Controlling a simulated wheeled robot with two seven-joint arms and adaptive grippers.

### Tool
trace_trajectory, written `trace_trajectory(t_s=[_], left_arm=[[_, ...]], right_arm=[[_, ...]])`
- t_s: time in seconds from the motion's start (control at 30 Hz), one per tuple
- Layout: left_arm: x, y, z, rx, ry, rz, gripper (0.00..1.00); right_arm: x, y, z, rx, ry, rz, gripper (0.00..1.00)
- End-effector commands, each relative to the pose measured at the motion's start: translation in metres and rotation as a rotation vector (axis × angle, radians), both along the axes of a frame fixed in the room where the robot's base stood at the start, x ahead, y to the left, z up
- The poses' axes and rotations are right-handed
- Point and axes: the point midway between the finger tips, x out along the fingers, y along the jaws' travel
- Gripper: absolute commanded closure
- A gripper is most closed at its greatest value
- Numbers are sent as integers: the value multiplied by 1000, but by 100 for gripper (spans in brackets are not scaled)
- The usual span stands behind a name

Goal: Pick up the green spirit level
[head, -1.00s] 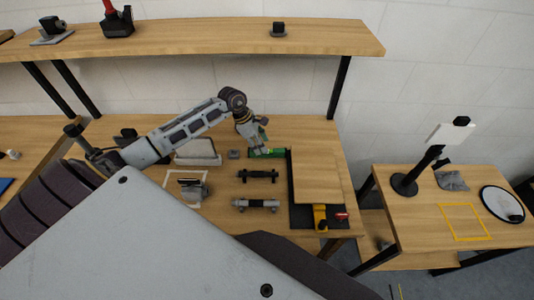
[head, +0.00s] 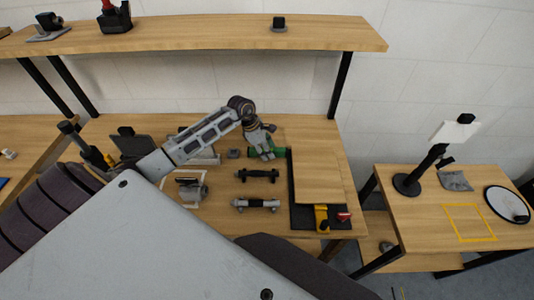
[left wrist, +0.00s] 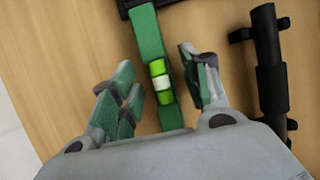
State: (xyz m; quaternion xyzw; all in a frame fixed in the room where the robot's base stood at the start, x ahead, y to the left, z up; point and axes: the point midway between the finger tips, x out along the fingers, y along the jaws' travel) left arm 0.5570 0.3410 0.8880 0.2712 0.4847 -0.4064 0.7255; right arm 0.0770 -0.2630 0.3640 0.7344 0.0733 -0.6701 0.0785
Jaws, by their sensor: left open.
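The green spirit level (left wrist: 150,45) lies on the wooden table in the left wrist view, with a bright green and white vial at its middle. My left gripper (left wrist: 160,88) is open, with one finger on each side of the level near the vial. I cannot tell whether a finger touches it. The near end of the level is hidden by the gripper's body. In the head view my left gripper (head: 265,150) is over the level (head: 281,153), covering most of it. My right gripper is not in view.
Two dark rail-like parts, one black (head: 258,174) and one with grey (head: 256,204), lie nearer on the table. A shelf (head: 200,38) spans the back.

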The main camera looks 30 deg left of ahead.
Motion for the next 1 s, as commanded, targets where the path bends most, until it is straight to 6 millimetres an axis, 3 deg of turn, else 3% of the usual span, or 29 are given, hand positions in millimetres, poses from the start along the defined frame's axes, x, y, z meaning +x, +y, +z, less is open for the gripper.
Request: trace_trajectory(t_s=[0.37,0.7,1.0], left_arm=[[0,0,1,0,0,0,55],[0,0,1,0,0,0,99],[0,0,1,0,-1,0,100]], right_arm=[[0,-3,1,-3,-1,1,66],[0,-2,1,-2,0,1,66],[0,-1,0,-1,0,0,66]])
